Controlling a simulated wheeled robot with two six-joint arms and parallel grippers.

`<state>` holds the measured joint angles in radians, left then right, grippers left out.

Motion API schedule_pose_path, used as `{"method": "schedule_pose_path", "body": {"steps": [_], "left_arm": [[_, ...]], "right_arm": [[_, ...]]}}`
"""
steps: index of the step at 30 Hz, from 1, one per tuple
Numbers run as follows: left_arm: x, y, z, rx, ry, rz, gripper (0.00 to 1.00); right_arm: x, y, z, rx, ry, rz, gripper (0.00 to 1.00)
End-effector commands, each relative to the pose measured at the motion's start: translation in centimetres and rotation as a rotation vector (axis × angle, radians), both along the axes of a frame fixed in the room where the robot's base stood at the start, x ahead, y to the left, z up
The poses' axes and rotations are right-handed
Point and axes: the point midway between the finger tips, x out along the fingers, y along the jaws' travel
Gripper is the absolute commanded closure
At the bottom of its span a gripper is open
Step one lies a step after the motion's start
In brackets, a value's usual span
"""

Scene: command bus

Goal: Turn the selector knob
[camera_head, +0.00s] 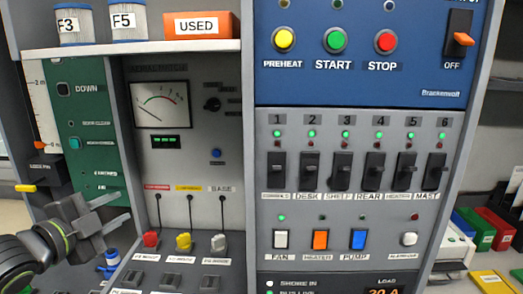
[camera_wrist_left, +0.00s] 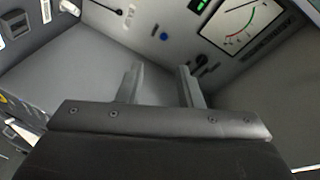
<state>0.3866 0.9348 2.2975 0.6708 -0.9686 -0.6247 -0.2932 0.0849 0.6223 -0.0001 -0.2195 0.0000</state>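The selector knob (camera_head: 212,104) is a small black knob on the grey panel, right of the dial meter (camera_head: 160,104). In the left wrist view the black knob (camera_wrist_left: 203,62) shows just beyond the right fingertip, partly hidden by it. My left gripper (camera_head: 123,208) is at the lower left in the head view, its fingers pointing right, below and left of the knob. In the left wrist view the left gripper (camera_wrist_left: 159,68) has its two fingers apart with nothing between them. It appears apart from the panel. My right gripper is not in view.
A blue button (camera_head: 216,153) sits below the knob. A shelf (camera_head: 130,48) with jars and an orange box juts out above. A switch panel (camera_head: 350,180) stands to the right.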

Motion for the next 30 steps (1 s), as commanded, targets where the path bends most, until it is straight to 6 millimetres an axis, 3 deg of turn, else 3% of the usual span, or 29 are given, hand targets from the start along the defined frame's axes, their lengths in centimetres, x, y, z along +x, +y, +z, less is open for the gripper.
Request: {"method": "schedule_pose_path", "body": {"steps": [5,8,12,18,24,30], "left_arm": [[-1.5,0.5,-8.1,-0.119,0.181,0.099,0.67],[-3.7,1.0,-14.1,-0.213,0.319,0.198,0.67],[-8.3,1.5,-21.9,-0.349,0.515,0.373,0.67],[-17.0,1.9,-30.6,-0.527,0.763,0.671,0.67],[-25.0,1.8,-35.3,-0.646,0.931,0.942,0.67],[-31.8,1.3,-37.8,-0.725,1.048,1.181,0.67]], "right_arm": [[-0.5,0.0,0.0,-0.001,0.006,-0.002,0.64],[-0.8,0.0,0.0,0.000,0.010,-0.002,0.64],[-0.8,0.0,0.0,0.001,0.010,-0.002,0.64],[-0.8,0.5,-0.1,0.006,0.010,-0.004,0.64],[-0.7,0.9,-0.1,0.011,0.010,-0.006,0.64],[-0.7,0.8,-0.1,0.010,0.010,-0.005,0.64]]}}
